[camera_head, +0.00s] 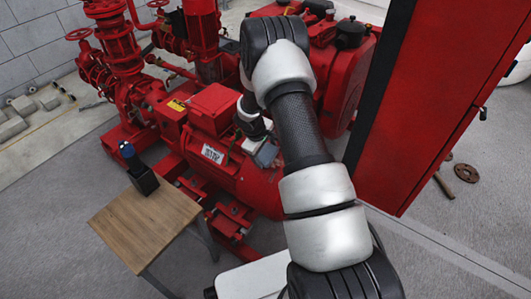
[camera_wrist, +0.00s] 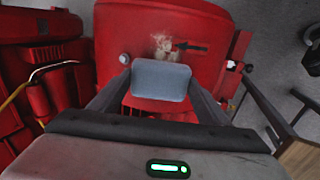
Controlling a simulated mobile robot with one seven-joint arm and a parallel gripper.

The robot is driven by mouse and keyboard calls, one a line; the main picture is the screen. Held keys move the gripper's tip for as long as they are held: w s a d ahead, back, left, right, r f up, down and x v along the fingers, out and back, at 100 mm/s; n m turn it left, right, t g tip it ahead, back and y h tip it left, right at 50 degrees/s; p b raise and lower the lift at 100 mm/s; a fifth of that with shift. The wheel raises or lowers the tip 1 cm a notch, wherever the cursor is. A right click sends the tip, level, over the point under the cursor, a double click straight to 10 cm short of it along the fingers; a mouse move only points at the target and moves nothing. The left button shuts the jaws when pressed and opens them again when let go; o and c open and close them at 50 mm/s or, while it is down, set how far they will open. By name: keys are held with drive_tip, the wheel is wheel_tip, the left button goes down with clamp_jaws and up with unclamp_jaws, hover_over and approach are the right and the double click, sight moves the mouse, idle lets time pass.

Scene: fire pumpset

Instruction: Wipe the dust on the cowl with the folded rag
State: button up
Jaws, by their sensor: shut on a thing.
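The folded rag (camera_wrist: 160,82) is a blue-grey pad in the wrist view. My gripper (camera_wrist: 159,76) is shut on it, with one dark finger at each side. The rag is over the red cowl (camera_wrist: 125,32); I cannot tell whether it touches the surface. A pale, beige dust patch (camera_wrist: 163,44) shows on the cowl just beyond the rag's far edge, beside a dark arrow mark (camera_wrist: 190,47). In the head view the rag (camera_head: 267,154) shows at the red motor's end, and the cowl (camera_head: 250,187) is partly hidden by my arm.
A wooden table (camera_head: 150,225) stands at lower left with a black holder (camera_head: 143,180) on it. A tall red cabinet (camera_head: 440,90) rises close to the right of my arm. Red pipes and valves (camera_head: 115,60) stand behind left. Rusty discs (camera_head: 466,173) lie on the floor.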

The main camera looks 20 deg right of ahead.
drive_tip(key=shift+w+d+f+b, duration=0.1)
drive_tip(key=shift+d+f+b, duration=0.1)
drive_tip(key=shift+f+b, duration=0.3)
drive_tip(key=shift+s+d+r, duration=0.1)
drive_tip(key=shift+s+d, duration=0.4)
drive_tip(key=shift+s, duration=0.3)
drive_tip(key=shift+s+d, duration=0.45)
drive_tip(key=shift+s, duration=0.3)
drive_tip(key=shift+s+d+f+b, duration=0.2)
drive_tip(key=shift+s+d+b, duration=0.55)
drive_tip(key=shift+s, duration=0.25)
drive_tip(key=shift+s+d+r+b, duration=0.1)
drive_tip(key=shift+s+d+b, duration=0.25)
drive_tip(key=shift+s, duration=0.25)
drive_tip(key=shift+w+a, duration=0.7)
drive_tip(key=shift+w, duration=0.35)
drive_tip(key=shift+w+a, duration=0.75)
drive_tip(key=shift+w, duration=0.3)
drive_tip(key=shift+w+a, duration=0.7)
drive_tip(key=shift+w, duration=0.35)
